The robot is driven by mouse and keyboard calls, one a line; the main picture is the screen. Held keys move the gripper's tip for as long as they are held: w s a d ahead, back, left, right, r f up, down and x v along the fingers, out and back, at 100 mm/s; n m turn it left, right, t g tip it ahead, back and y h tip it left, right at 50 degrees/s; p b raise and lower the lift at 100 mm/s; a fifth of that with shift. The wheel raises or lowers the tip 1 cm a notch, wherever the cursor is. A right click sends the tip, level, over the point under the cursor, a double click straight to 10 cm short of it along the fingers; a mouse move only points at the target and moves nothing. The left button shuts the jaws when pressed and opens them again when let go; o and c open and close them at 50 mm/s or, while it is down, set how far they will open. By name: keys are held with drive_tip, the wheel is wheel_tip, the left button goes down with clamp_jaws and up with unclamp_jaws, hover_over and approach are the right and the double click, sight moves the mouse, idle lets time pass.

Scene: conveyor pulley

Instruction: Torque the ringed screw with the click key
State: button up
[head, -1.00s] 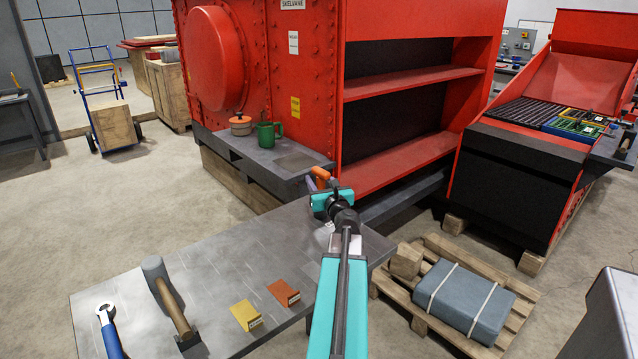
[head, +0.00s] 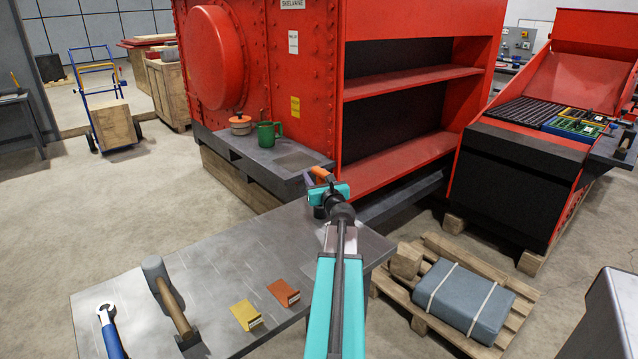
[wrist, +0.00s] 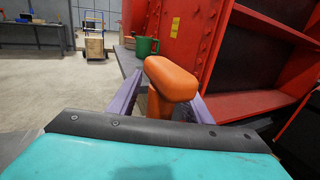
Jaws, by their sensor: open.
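An orange T-shaped handle (wrist: 172,78) stands upright between the two purple fingers of my gripper (wrist: 165,92) in the wrist view. It may be the click key; its lower part is hidden behind the gripper body. My gripper is open around it, with one finger on each side. In the head view the gripper (head: 319,183) is at the far end of the grey table (head: 225,262), with the orange handle (head: 321,173) just beyond the teal wrist. I cannot make out a ringed screw in either view.
A blue-handled wrench (head: 109,328), a mallet (head: 168,295), a yellow card (head: 246,315) and an orange card (head: 284,292) lie on the table. The red machine (head: 270,75) stands behind, with a green mug (head: 267,134) and orange pot (head: 240,124) on its ledge.

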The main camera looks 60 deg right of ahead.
clamp_jaws()
drive_tip(key=shift+r, duration=0.1)
wheel_tip(320, 180, up, 10)
drive_tip(key=p, duration=0.2)
drive_tip(key=shift+p, duration=0.4)
drive_tip(key=shift+s, duration=0.1)
idle(1.9)
